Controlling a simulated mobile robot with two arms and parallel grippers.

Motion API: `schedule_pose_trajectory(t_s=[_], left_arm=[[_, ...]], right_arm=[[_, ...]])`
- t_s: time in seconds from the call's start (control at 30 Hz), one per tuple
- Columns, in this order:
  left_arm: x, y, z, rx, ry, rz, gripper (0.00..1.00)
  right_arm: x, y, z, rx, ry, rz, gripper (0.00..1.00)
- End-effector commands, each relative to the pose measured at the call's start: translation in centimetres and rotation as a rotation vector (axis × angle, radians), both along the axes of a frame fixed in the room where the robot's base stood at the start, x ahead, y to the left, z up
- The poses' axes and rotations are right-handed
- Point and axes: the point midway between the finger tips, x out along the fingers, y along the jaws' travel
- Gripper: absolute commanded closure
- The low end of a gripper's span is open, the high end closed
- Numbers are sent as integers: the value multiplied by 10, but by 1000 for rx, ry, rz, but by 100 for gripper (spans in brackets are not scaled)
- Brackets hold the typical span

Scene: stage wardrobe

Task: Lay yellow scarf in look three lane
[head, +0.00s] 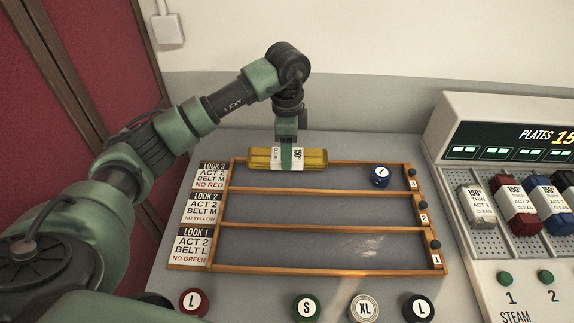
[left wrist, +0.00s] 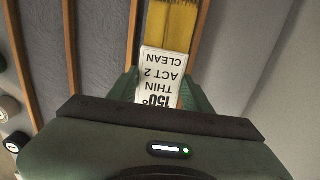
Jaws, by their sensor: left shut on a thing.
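The yellow scarf (head: 315,158) is a folded bundle with a white tag reading 150°, THIN, ACT 2, CLEAN. It lies at the left of the look three lane (head: 348,177), the far lane of the wooden rack, along its back rail. I cannot tell whether it rests on the lane floor or sits just above it. My left gripper (head: 288,152) comes down from above and is shut on the scarf. In the left wrist view the scarf (left wrist: 168,25) and its tag show ahead of the gripper (left wrist: 155,95). My right gripper is not in view.
A blue item (head: 380,176) sits at the right of the look three lane. The look two lane (head: 320,209) and look one lane (head: 300,246) are empty. Round L, S and XL pieces lie in front. A PLATES console (head: 500,110) with tagged bundles stands right.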

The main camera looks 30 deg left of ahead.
Motion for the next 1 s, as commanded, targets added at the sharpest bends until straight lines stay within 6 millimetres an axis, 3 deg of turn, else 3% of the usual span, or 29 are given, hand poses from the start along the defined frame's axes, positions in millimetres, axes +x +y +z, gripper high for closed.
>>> schedule_pose_trajectory(t_s=[0.27,0.5,0.87,0.9,1.0], left_arm=[[0,0,-23,-1,0,-1,93],[0,0,-56,0,1,0,93],[0,0,-61,-1,0,-1,93],[0,0,-60,0,-1,-1,42],[0,0,-60,-1,0,-1,42]], right_arm=[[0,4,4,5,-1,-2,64],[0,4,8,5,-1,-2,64],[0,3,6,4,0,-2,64],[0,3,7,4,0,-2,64],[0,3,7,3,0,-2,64]])
